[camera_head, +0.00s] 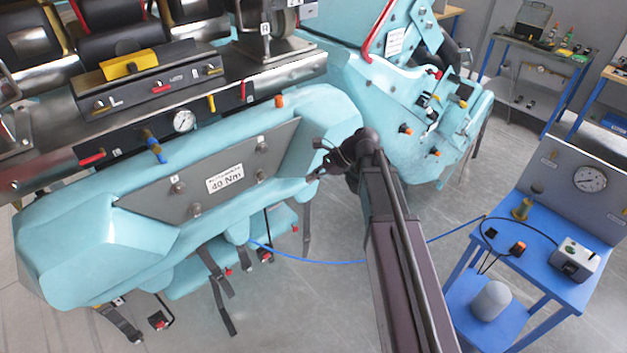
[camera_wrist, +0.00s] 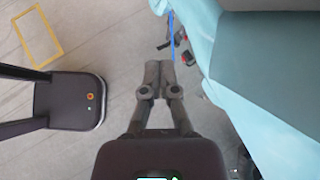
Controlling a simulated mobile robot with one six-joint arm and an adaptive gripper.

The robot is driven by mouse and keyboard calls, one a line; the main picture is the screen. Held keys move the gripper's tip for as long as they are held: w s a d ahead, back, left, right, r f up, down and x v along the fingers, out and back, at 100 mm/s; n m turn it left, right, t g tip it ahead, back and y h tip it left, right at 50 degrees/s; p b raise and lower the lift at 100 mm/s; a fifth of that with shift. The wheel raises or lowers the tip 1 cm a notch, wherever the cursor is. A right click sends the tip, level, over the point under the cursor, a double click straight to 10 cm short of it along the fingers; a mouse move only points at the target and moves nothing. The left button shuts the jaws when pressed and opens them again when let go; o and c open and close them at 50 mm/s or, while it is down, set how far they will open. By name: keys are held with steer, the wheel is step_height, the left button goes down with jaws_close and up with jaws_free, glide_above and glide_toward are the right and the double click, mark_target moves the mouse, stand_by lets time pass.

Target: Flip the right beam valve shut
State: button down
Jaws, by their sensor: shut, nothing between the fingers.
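Along the front beam of the turquoise coaster car (camera_head: 300,110), a small red lever (camera_head: 244,90) stands roughly upright at the right. Another red lever (camera_head: 92,158) lies roughly along the beam at the left. Between them are a yellow lever (camera_head: 211,103), a round gauge (camera_head: 184,121) and a blue-handled fitting (camera_head: 153,144). I cannot tell for certain which is the right beam valve. My gripper (camera_head: 314,177) is in front of the car's right end, below and right of the upright red lever and apart from it. In the wrist view, my gripper (camera_wrist: 158,65) is shut and empty, above the floor.
A grey panel labelled 40 Nm (camera_head: 225,178) faces the front. A second turquoise car (camera_head: 400,110) stands behind my arm. A blue cart (camera_head: 560,275) with a gauge is at the right, with a blue hose (camera_head: 330,261) across the floor. Turquoise bodywork (camera_wrist: 240,75) is close on the right in the wrist view.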

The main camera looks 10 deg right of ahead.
steer(key=c, duration=0.8)
jaws_free()
steer(key=shift+f, duration=0.1)
steer(key=shift+o, duration=0.7)
steer(key=shift+s+f, duration=0.2)
steer(key=shift+f, duration=0.05)
steer(key=s+d+f+n+h+b, duration=0.4)
steer(key=s+f+n+h+b, duration=0.1)
steer(key=s+f+n+b, duration=0.1)
steer(key=s+d+f+n+h+b, duration=0.5)
steer(key=s+f+n+b, duration=0.2)
steer(key=f+n, duration=0.3)
step_height(320, 180, down, 3)
steer(key=shift+s+d+f, duration=0.15)
steer(key=shift+s+d, duration=0.15)
steer(key=shift+s, duration=0.25)
steer(key=shift+a, duration=0.15)
